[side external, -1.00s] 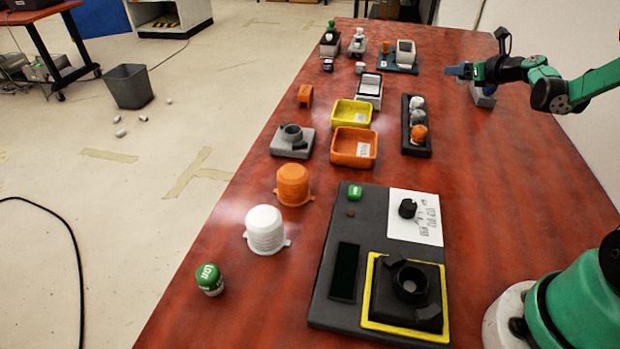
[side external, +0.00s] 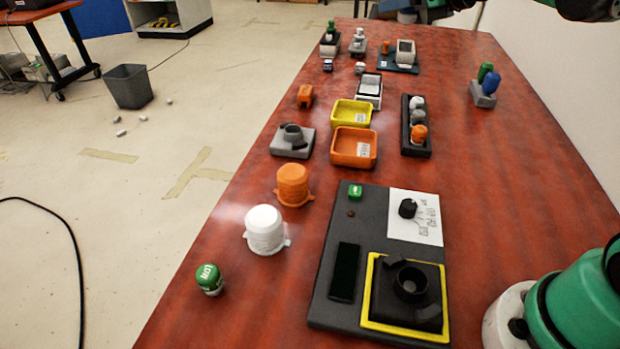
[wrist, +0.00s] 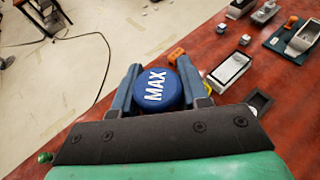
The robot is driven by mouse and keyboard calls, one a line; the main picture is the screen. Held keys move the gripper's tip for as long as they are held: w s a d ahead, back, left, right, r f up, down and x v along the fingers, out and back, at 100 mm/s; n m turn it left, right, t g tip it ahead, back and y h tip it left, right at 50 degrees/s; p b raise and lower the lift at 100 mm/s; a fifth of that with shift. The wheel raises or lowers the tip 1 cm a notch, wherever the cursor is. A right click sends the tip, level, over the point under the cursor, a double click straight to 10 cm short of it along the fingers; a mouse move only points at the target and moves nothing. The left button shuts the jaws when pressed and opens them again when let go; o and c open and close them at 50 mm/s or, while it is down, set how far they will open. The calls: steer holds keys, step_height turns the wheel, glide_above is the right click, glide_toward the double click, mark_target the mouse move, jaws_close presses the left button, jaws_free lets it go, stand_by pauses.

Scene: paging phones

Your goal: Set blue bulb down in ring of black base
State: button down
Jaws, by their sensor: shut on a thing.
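A round blue bulb (wrist: 157,90) with white "MAX" lettering on its top sits between the two blue fingers of my gripper (wrist: 160,72) in the wrist view. The fingers are closed on its sides, and it is held above the floor and table edge. The black base (side external: 428,316) sits inside a yellow square on the dark console at the near end. Its raised ring (side external: 410,283) faces up and looks empty.
A grey stand (side external: 483,100) at the right holds a green and a blue piece. An orange bin (side external: 336,157), a yellow bin (side external: 338,112), a white cap (side external: 265,230) and an orange cap (side external: 292,183) stand mid-table. The right side of the table is mostly clear.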

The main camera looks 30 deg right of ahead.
steer(key=s+a+n+y, duration=0.15)
steer(key=s+a, duration=0.25)
steer(key=a, duration=0.4)
steer(key=shift+m+h, duration=0.75)
steer(key=shift+m, duration=0.1)
steer(key=w+d, duration=0.1)
steer(key=d, duration=0.1)
steer(key=w+d, duration=0.1)
steer(key=d, duration=0.2)
steer(key=w+d, duration=0.2)
steer(key=d, duration=0.1)
steer(key=shift+d, duration=0.2)
steer(key=w+d+f+m+h, duration=0.1)
steer(key=w+d+f+h, duration=0.1)
steer(key=d, duration=0.6)
steer(key=m+h, duration=0.2)
glide_above(443, 122)
step_height(443, 122, down, 20)
steer(key=shift+f, duration=2.25)
